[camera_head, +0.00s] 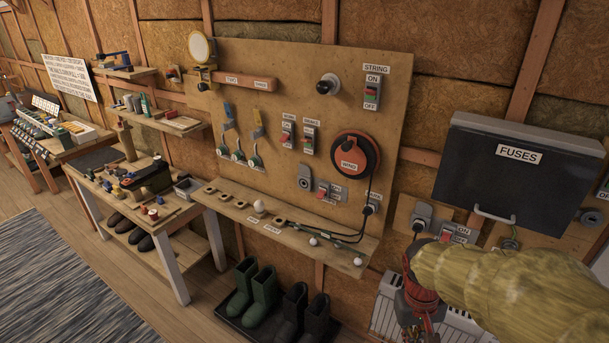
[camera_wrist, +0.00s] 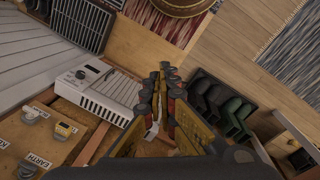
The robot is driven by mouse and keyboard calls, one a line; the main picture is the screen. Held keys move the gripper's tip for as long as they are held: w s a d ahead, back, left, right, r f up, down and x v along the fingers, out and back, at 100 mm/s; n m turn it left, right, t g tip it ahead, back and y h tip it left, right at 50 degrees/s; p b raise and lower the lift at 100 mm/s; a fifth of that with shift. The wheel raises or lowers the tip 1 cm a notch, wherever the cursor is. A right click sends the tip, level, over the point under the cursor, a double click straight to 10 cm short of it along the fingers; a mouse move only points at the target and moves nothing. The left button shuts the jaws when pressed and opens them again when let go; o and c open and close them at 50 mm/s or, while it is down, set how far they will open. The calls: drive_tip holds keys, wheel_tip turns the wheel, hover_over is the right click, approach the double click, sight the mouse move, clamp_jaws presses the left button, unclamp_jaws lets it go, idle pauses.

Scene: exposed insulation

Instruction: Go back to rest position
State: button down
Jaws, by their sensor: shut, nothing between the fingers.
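My gripper (camera_head: 416,328) hangs at the lower right of the head view, at the end of my arm in its yellowish cover. It points down in front of a white radiator. In the wrist view its two fingers (camera_wrist: 163,72) run away from the camera and come together at the tips. Nothing is held between them. The gripper is apart from the wooden panel and its switches.
A panel (camera_head: 295,60) with switches and a small ledge stands left of my gripper. The dark fuse box (camera_head: 515,185) is above my arm. The radiator (camera_wrist: 105,85) is close by. Boots (camera_head: 255,290) stand on a floor mat. Open floor lies at left.

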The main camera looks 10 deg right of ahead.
drive_tip(key=s+a+r+n+t, duration=0.1)
drive_tip(key=a+r+t, duration=0.2)
drive_tip(key=a+r, duration=0.4)
drive_tip(key=s+a+r+n+t+y, duration=0.1)
drive_tip(key=a+r+t, duration=0.2)
drive_tip(key=a+r, duration=0.4)
drive_tip(key=shift+s+r+n, duration=0.4)
